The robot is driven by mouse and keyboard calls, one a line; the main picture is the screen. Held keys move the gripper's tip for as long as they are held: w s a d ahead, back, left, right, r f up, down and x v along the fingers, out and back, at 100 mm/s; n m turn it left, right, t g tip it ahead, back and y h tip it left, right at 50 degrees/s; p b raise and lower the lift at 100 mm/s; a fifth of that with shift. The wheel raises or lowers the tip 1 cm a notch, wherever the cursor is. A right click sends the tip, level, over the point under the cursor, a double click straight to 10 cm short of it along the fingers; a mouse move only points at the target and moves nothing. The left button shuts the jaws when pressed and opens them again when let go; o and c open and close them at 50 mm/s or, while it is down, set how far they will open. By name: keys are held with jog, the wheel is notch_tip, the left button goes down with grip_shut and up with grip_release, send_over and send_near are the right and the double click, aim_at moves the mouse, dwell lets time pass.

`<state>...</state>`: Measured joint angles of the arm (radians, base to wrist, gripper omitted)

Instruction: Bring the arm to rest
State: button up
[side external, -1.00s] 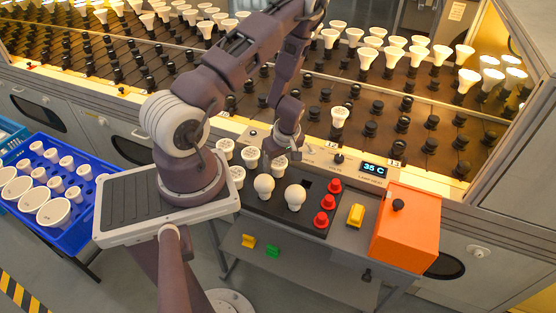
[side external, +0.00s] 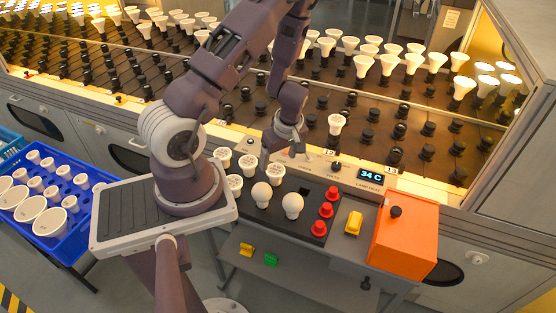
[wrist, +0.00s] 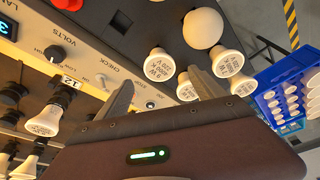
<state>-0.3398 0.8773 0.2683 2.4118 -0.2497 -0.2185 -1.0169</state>
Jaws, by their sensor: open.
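My gripper (side external: 287,150) hangs over the front ledge of the rack, behind the small bench, in the side view. In the wrist view my gripper (wrist: 160,78) has its two fingers spread apart, with nothing between them. Reflector bulbs with printed bases (wrist: 159,65) lie beyond the fingertips. The fingertips are small and partly hidden in the side view.
Red knobs (side external: 326,210), a yellow block (side external: 353,223) and an orange box (side external: 404,240) stand at the bench's right. A blue crate (side external: 75,235) of bulbs is at the left. A single bulb (side external: 336,123) stands in the rack close right of my gripper.

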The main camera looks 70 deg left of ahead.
jog(key=w+d+r+m+t+h, duration=0.15)
jog(key=d+r+m, duration=0.35)
jog(key=r, duration=0.5)
jog(key=w+d+r+m+t+h, duration=0.1)
jog(key=w+d+r+m+t, duration=0.15)
jog(key=d+r, duration=0.6)
jog(key=s+d+r+m+t, duration=0.1)
jog(key=s+d+r+m, duration=0.3)
jog(key=s+r+m, duration=0.2)
jog(key=s+d+r+m+t, duration=0.1)
jog(key=s+d+r+m, duration=0.3)
jog(key=s+r+m, duration=0.2)
jog(key=shift+s+r+m, duration=0.35)
jog(key=shift+s+r, duration=0.5)
jog(key=shift+s, duration=0.2)
